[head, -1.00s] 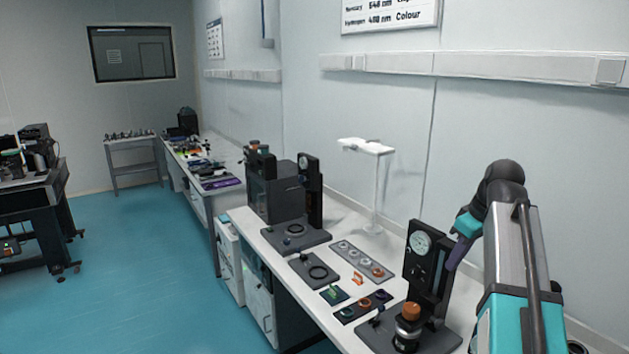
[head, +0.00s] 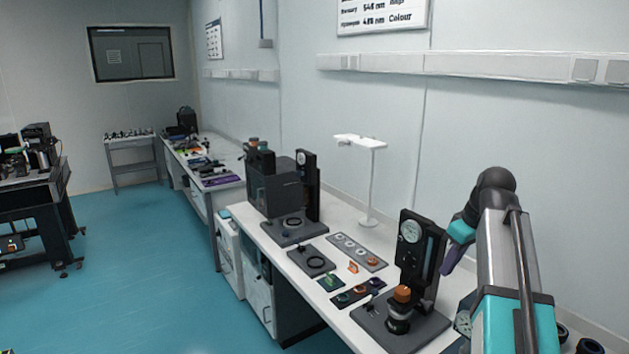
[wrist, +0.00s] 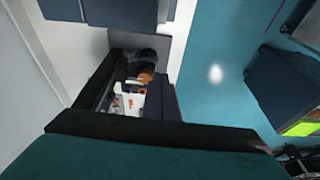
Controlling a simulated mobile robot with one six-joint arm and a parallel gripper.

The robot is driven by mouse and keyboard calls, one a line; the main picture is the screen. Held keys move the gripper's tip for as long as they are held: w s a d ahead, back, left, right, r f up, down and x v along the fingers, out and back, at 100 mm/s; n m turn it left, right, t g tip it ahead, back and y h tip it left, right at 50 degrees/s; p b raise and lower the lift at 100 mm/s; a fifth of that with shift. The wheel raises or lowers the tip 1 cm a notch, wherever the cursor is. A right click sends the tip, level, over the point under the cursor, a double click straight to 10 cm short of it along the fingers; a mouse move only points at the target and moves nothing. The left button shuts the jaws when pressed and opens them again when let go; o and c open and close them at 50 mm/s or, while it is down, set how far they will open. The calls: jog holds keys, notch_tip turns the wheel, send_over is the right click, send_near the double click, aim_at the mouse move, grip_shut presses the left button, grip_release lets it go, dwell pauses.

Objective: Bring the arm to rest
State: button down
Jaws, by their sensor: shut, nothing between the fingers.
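My arm rises at the right of the head view, with a silver and teal link (head: 507,250) and a dark elbow (head: 495,187) bent at the top. From there it folds down through a teal joint to a purple end. My gripper (head: 448,266) is at that lower end, close to a black instrument (head: 412,250) with a round dial and an orange knob. It is shut and holds nothing. Its fingertips are hard to make out. I cannot tell the exact gap to the instrument. The wrist view looks past black and teal parts toward the bench and floor.
The white bench (head: 290,262) carries a dark box-like instrument (head: 272,190), a strip of rings (head: 357,252), small dark trays and a white lamp (head: 370,180). A black optical table (head: 35,205) stands at the far left. The teal floor (head: 130,270) between them is clear.

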jog(key=s+a+f+m, duration=0.1)
jog(key=a+f, duration=0.2)
jog(key=f, duration=0.7)
jog(key=s+a+f+m+g, duration=0.1)
jog(key=a+f, duration=0.3)
jog(key=f, duration=0.6)
jog(key=s+a+f+m+h, duration=0.1)
jog(key=a+f, duration=0.3)
jog(key=f, duration=0.6)
jog(key=shift+s+f+m+g, duration=0.1)
jog(key=shift+f+m+g, duration=0.25)
jog(key=shift+m, duration=0.35)
jog(key=s+a+f+m, duration=0.1)
jog(key=s+a+f, duration=0.2)
jog(key=s+f, duration=0.35)
jog(key=s+a+f+m, duration=0.1)
jog(key=s+a+f, duration=0.15)
jog(key=f, duration=0.65)
jog(key=s+f+g+b, duration=0.6)
jog(key=s+f+b, duration=0.5)
jog(key=s+f, duration=1.4)
notch_tip(320, 180, down, 2)
jog(key=shift+d+f+g+h, duration=0.15)
jog(key=shift+f+g+h, duration=0.1)
jog(key=shift+g+h, duration=0.15)
